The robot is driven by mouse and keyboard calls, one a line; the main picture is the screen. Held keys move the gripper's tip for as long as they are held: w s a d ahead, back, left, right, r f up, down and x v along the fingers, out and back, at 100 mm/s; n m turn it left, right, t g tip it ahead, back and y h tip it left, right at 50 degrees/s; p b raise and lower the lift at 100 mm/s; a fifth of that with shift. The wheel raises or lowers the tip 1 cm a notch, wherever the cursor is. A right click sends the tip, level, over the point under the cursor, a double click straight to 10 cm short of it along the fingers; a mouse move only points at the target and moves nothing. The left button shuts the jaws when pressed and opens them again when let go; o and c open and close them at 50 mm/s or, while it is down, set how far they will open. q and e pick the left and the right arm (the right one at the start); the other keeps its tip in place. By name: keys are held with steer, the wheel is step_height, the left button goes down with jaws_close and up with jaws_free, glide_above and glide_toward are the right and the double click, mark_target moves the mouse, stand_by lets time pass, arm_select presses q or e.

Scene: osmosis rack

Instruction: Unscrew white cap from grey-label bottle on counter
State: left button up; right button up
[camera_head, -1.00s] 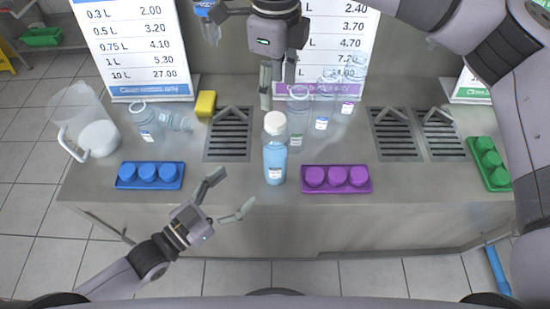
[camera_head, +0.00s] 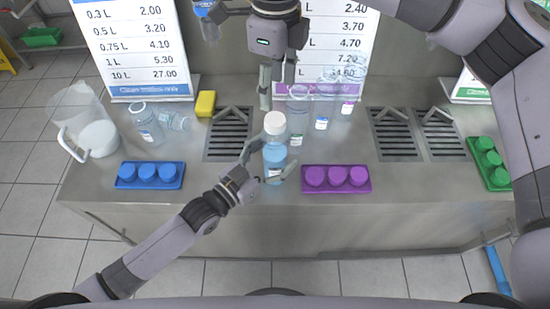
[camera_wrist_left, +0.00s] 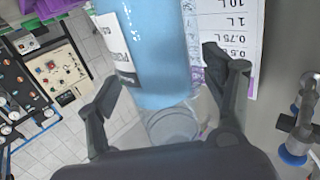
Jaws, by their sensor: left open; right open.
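The bottle (camera_head: 275,152) stands upright near the counter's front edge, filled with blue liquid, with a white cap (camera_head: 274,123) on top. Its label, partly hidden in the head view, shows white and grey in the left wrist view, where the blue bottle body (camera_wrist_left: 158,50) lies between the fingers. My left gripper (camera_head: 267,160) is open around the bottle's body, with a finger on each side; gaps show beside the bottle in the wrist view. My right gripper (camera_head: 277,88) is open and empty above and behind the cap, pointing down.
Cap trays stand on the counter (camera_head: 220,185): blue (camera_head: 150,186) at left, purple (camera_head: 336,189) beside the bottle, green (camera_head: 500,184) at right. Clear empty bottles (camera_head: 322,113) stand behind. A clear jug (camera_head: 88,130) and yellow sponge (camera_head: 205,103) are at left.

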mark_target(275, 119)
arm_select(q)
steer(key=shift+c, duration=0.4)
jaws_close()
arm_select(e)
steer(key=m, duration=0.7)
steer(key=shift+m, duration=0.4)
steer(key=m, duration=0.6)
steer(key=shift+m, duration=0.3)
steer(key=m, duration=0.6)
steer(key=shift+m, duration=0.3)
steer(key=m, duration=0.6)
steer(key=shift+f, duration=4.05)
steer(key=shift+c, duration=0.2)
